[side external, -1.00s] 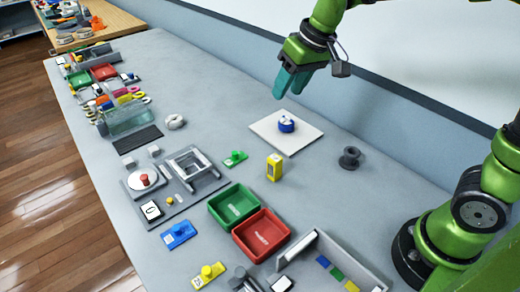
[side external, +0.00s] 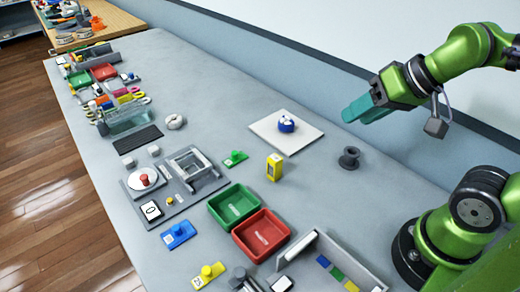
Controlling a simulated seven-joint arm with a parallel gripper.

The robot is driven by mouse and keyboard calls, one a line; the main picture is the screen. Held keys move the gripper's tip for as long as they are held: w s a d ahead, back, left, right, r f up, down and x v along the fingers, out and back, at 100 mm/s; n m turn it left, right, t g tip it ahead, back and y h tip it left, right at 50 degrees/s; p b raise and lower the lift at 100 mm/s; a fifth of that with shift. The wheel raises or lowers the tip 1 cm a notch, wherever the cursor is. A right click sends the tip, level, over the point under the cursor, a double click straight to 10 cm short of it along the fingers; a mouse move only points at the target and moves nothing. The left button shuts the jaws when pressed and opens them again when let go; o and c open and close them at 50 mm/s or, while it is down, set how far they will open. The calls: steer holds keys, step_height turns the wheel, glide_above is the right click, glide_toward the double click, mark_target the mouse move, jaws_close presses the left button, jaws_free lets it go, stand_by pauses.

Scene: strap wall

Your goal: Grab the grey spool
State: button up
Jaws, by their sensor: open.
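The grey spool (side external: 349,158) is dark grey and stands upright on the table, right of the white square board. My gripper (side external: 352,116) has teal fingers and is above the table, over and slightly beyond the spool in the picture. It is empty and does not touch the spool. The fingers overlap in this view, so the gap between them is hard to see. Nothing hides the spool.
A white board (side external: 270,137) with a blue item (side external: 286,122) lies left of the spool. Green (side external: 233,190) and red (side external: 285,237) trays are nearer. The table around the spool is clear.

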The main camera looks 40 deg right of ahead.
stand_by(0.4)
steer(key=o, duration=0.6)
steer(key=shift+o, duration=0.2)
steer(key=g+h, duration=0.2)
steer(key=g, duration=0.5)
glide_above(352, 153)
step_height(352, 153, down, 7)
steer(key=f, duration=1.1)
steer(key=shift+w+a+f, duration=0.1)
steer(key=shift+a, duration=0.3)
steer(key=shift+s+f, duration=0.15)
steer(key=shift+f, duration=1.2)
steer(key=shift+s+f, duration=0.1)
steer(key=shift+f, duration=1.2)
